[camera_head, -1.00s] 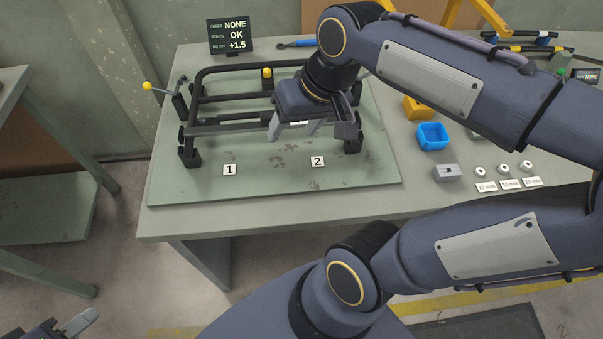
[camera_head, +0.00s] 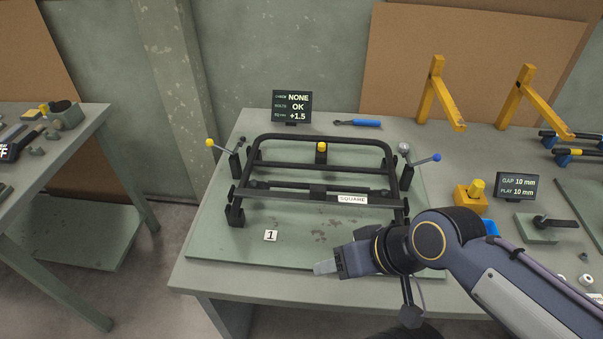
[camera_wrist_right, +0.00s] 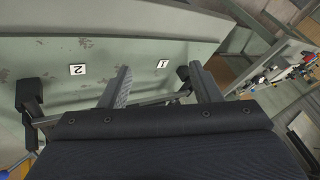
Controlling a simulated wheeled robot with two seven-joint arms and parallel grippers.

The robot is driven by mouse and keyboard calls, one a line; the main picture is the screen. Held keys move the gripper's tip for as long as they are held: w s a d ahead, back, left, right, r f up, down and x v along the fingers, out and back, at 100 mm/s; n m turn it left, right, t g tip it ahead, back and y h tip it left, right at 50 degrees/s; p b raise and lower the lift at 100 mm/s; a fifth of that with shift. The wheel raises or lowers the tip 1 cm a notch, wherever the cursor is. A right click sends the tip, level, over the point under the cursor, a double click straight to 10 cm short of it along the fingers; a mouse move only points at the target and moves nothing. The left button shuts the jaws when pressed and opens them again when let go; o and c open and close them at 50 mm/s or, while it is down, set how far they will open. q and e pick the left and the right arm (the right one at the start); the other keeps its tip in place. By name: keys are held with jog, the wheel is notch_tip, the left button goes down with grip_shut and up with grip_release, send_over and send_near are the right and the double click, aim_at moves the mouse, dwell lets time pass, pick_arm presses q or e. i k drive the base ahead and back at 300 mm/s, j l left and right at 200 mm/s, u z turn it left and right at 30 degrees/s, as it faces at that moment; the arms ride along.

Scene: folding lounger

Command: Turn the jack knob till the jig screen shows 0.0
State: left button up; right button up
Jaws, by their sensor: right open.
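The jig screen (camera_head: 291,106) stands behind the jig and reads NONE, OK and +1.5. A black tubular frame (camera_head: 325,140) lies in the jig on the green base plate (camera_head: 210,225). A yellow knob (camera_head: 321,147) shows at the middle of the frame's back bar; I cannot tell for certain that it is the jack knob. My right gripper (camera_head: 326,267) is in front of the frame, above the plate's front part, apart from the knob. In the right wrist view its two fingers (camera_wrist_right: 161,86) are spread with nothing between them. My left gripper is out of view.
A lever with a yellow ball (camera_head: 209,143) stands left of the frame, one with a blue ball (camera_head: 437,157) right. A blue-handled tool (camera_head: 365,123) lies behind. A yellow block with a knob (camera_head: 470,199) and a GAP/PLAY screen (camera_head: 518,186) stand at right.

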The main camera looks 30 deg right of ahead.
aim_at(402, 147)
jog(key=z, duration=1.65)
jog(key=i+l, duration=0.1)
jog(key=l, duration=0.25)
jog(key=i+l, duration=0.1)
jog(key=l, duration=0.3)
jog(key=i+l, duration=0.1)
jog(key=l, duration=0.25)
jog(key=l+u, duration=0.15)
jog(key=u, duration=1.45)
